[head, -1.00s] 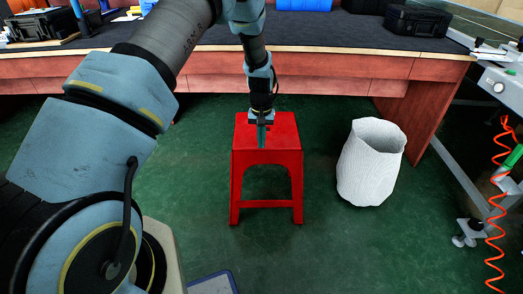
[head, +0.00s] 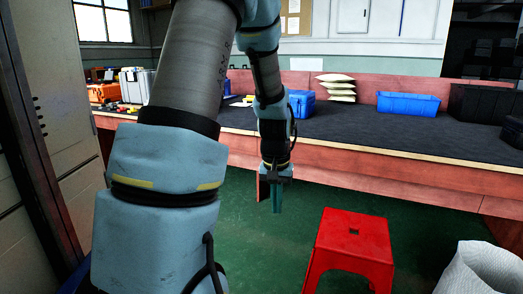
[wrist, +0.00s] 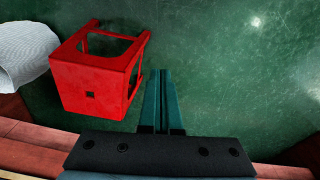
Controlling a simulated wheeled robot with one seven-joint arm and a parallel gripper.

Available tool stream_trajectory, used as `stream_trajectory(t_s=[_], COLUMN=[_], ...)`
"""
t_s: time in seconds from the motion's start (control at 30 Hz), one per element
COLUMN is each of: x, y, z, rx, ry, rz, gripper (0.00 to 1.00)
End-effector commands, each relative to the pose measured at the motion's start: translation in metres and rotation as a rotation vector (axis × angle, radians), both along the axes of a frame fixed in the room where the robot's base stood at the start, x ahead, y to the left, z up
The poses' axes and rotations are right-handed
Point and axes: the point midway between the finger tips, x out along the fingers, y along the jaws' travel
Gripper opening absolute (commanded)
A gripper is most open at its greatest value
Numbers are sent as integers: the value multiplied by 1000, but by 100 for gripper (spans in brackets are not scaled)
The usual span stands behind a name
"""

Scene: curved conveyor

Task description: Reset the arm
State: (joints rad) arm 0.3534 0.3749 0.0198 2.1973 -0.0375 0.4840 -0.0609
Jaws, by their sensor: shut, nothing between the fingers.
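My gripper (head: 277,200) hangs pointing down in front of the workbench, at the end of my arm. It is shut and empty, with its fingers close together. In the wrist view my gripper (wrist: 161,75) points over bare green floor. The red stool (head: 352,245) stands to the right of the gripper in the head view, apart from it. In the wrist view the red stool (wrist: 92,88) lies to the left of the fingers, and nothing touches them.
The workbench (head: 400,137) runs across behind my gripper. On it are a blue bin (head: 408,103), a blue box (head: 300,103) and a black case (head: 480,103). A white basket (head: 482,268) stands at the lower right. A tall cabinet (head: 45,130) is close on the left.

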Motion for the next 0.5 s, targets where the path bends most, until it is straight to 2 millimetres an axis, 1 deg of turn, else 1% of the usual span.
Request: stream_trajectory(t_s=[0.03, 0.1, 0.2, 0.3, 0.43, 0.47, 0.5], x=[-13, -30, -54, -76, -105, -108, -105], y=[22, 44, 69, 90, 112, 113, 111], z=[11, 21, 30, 36, 41, 48, 61], rx=[-3, -4, -1, 1, 5, 5, 5], ry=[-11, -22, -33, -45, -58, -59, -58], rz=[28, 54, 84, 113, 148, 150, 145], gripper=[0, 0, 0, 0, 0, 0, 0])
